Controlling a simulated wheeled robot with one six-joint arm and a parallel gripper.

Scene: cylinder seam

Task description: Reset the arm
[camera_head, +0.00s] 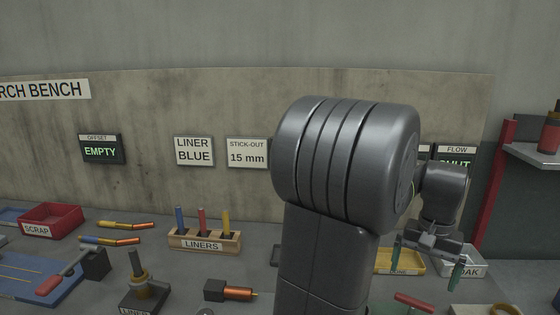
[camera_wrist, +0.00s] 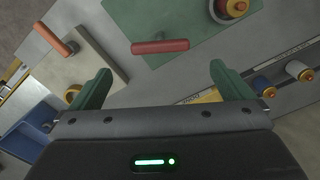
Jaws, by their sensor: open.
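My gripper (camera_head: 427,262) hangs over the right part of the bench in the head view, beyond my large grey arm link. Its two green fingers are spread apart, with nothing between them. In the wrist view my gripper (camera_wrist: 161,82) is also open and empty, above the bench top.
A red scrap bin (camera_head: 52,219), a wooden liners rack (camera_head: 204,240) and a blue mat (camera_head: 35,288) are on the left. A yellow tray (camera_head: 410,262) stands near my gripper. A shelf (camera_head: 535,155) holds a red bottle at the right. The wrist view shows a blue bin (camera_wrist: 28,122).

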